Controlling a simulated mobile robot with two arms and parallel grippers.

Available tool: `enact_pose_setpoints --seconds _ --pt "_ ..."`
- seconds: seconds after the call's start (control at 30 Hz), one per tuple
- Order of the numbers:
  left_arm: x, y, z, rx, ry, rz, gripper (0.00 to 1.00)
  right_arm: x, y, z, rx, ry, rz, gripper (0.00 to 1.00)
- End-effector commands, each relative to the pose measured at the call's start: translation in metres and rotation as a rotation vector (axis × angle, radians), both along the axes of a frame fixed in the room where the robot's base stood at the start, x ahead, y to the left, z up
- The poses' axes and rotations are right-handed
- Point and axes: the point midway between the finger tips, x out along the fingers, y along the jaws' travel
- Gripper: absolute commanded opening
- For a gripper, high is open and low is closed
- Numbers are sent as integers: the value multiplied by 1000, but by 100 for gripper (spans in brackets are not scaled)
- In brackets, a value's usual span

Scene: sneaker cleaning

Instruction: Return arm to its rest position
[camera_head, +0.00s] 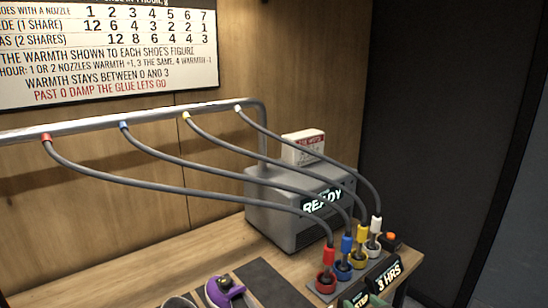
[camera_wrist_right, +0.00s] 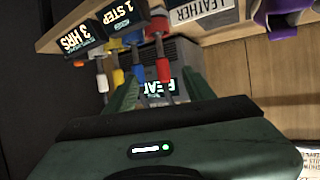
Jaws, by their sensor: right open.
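My right gripper (camera_head: 362,299) shows only as green fingertips at the bottom edge of the head view, beside the dial panel. In the right wrist view its two green fingers (camera_wrist_right: 160,78) are apart. Nothing is clearly held between them; the hoses and the grey machine (camera_wrist_right: 182,58) show behind the gap. Whether the fingers touch anything cannot be told. The rest of the right arm is hidden below the head view. My left gripper is not in view.
A grey machine reading READY (camera_head: 300,205) stands on the wooden bench (camera_head: 135,272). Hoses run from a metal rail (camera_head: 85,127) to red (camera_head: 328,258), blue (camera_head: 346,245), yellow (camera_head: 361,236) and white (camera_head: 376,225) nozzle ends. A purple sneaker (camera_head: 226,291) lies front left of the panel reading 3 HRS (camera_head: 388,276).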

Motion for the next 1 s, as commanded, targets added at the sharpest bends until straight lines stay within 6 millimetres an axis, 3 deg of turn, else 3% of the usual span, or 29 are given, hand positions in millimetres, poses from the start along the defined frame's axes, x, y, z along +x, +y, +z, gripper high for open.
enact_pose_setpoints --seconds 0.13,0.37,0.57,0.77,0.87,1.0 --pt "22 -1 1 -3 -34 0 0 0 -2 -19 -1 27 -7 54" --pt "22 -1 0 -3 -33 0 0 -3 -6 -59 -7 85 -23 54" --pt "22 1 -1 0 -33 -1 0 -11 -11 -115 -15 163 -42 54" --pt "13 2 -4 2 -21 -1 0 -37 -17 -199 -33 283 -65 54" --pt "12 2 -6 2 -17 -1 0 -64 -20 -259 -52 372 -75 54" --pt "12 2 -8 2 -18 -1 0 -124 -23 -349 -84 510 -84 54"
